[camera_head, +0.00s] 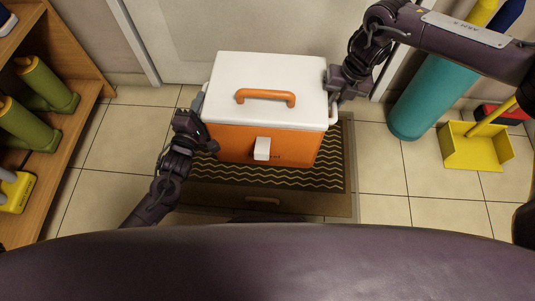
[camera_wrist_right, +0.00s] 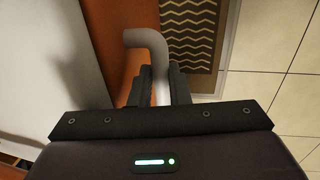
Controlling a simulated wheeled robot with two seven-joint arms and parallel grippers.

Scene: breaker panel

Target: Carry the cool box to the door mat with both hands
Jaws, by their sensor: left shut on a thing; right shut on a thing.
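The cool box (camera_head: 238,141) is orange with a white lid (camera_head: 267,80), an orange top handle (camera_head: 265,97) and a white front latch. In the head view it is upright over the dark door mat (camera_head: 338,170) with wavy lines. I cannot tell whether its base touches the mat. My left gripper (camera_head: 200,112) is at the box's left side, its fingertips partly hidden. My right gripper (camera_head: 334,92) is at the right side. In the right wrist view, my right gripper (camera_wrist_right: 160,85) is shut on a white side handle (camera_wrist_right: 147,40) of the box.
A wooden shelf (camera_head: 85,105) with green boots (camera_head: 45,88) stands at the left. A white door (camera_head: 240,30) is behind the box. A teal cylinder (camera_head: 425,95) and a yellow dustpan (camera_head: 475,150) stand at the right. Tiled floor is clear on both sides of the mat.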

